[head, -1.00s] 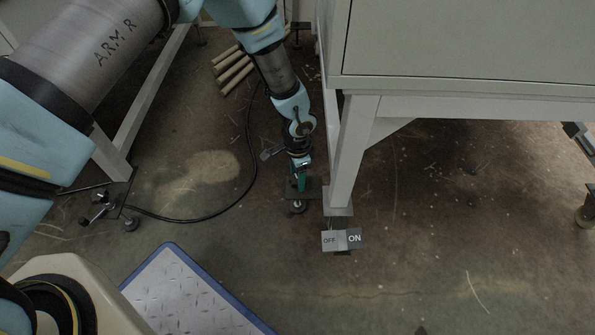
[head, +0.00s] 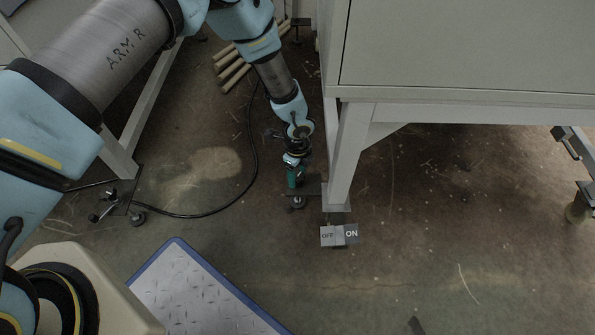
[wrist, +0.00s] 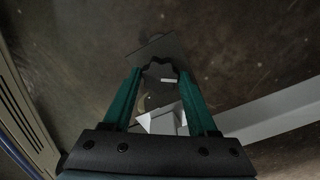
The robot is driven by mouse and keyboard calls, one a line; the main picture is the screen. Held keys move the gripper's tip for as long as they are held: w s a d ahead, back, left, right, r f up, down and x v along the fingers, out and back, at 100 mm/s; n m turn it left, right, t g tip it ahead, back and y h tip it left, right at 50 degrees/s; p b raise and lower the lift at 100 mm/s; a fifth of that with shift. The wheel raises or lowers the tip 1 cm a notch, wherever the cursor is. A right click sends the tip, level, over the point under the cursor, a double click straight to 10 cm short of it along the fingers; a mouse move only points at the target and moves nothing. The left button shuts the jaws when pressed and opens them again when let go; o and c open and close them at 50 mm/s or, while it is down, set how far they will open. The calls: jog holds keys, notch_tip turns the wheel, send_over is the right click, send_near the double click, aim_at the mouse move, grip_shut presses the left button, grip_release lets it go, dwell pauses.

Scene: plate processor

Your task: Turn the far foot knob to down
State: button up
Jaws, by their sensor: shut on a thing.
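In the wrist view, a dark scalloped foot knob (wrist: 158,73) with a small pale mark sits between the green fingertips of my gripper (wrist: 160,76). The gripper is shut on the knob's sides. A flat grey plate (wrist: 150,47) shows just beyond it. In the head view, my gripper (head: 296,184) points down at floor level, beside the cabinet leg (head: 347,160), at a dark foot plate (head: 311,188). There the knob cannot be told apart behind the gripper. I cannot read which setting the pale mark shows.
A grey OFF/ON sign (head: 340,235) stands low in front of the leg. The cabinet (head: 460,50) overhangs on the right. Wooden rods (head: 232,68) lie behind.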

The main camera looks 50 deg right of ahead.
jog(key=m, duration=0.3)
jog(key=shift+m+p, duration=0.3)
jog(key=shift+p, duration=0.05)
jog(key=m, duration=0.3)
jog(key=shift+m, duration=0.3)
jog(key=m, duration=0.6)
jog(key=shift+p, duration=0.4)
jog(key=m, duration=0.7)
jog(key=shift+m, duration=0.3)
jog(key=m, duration=0.6)
jog(key=shift+m, duration=0.3)
jog(key=o, duration=1.4)
jog(key=shift+c, duration=0.2)
